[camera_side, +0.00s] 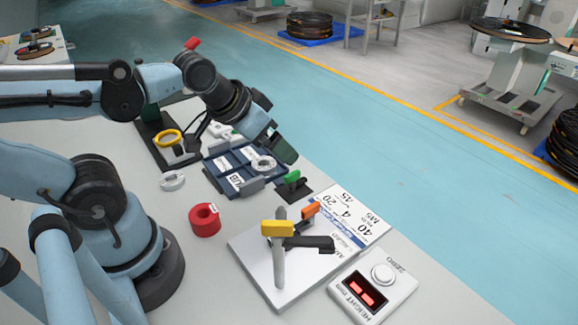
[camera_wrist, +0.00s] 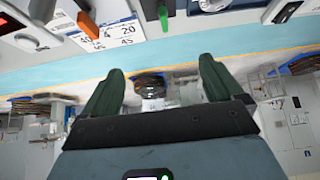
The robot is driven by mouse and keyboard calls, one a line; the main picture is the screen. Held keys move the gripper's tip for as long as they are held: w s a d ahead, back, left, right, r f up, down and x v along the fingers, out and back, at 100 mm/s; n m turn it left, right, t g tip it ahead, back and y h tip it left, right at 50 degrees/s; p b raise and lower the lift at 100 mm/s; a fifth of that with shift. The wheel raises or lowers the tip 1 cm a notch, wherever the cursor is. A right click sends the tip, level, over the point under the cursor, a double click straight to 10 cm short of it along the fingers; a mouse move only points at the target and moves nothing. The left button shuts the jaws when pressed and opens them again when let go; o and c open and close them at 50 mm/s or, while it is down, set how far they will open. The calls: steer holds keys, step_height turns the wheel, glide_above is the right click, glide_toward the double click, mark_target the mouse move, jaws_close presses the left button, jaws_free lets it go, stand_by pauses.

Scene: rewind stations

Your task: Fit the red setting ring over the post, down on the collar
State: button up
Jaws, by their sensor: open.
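The red setting ring (camera_side: 205,219) lies on the grey bench, left of the metal plate, with a small white tag on it. A silver post (camera_side: 279,265) stands on that plate, with a yellow block near its top and a black arm beside it. I cannot make out a collar on it. The red ring does not show there.
A blue tray (camera_side: 218,183) holds pale parts. A green-handled piece (camera_side: 292,178), a printed card (camera_side: 348,215) and a height display box (camera_side: 372,287) stand to the right. A white ring (camera_side: 172,181) and a yellow ring (camera_side: 168,137) are at the back left. Bench around the red ring is clear.

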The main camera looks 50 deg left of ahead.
steer(key=s+a+f+n+g, duration=0.2)
steer(key=s+a+n+g, duration=0.1)
steer(key=s+n+g, duration=0.15)
steer(key=n+g+h, duration=0.1)
steer(key=n+g, duration=0.3)
glide_above(204, 215)
steer(key=shift+d+f, duration=0.25)
steer(key=shift+f, duration=1.35)
steer(key=shift+d+f, duration=0.2)
steer(key=shift+f, duration=1.35)
steer(key=shift+d+f, duration=0.1)
steer(key=shift+f, duration=1.7)
steer(key=shift+s+d+f, duration=0.1)
steer(key=shift+s+f, duration=0.05)
steer(key=shift+f, duration=0.65)
steer(key=c, duration=1.2)
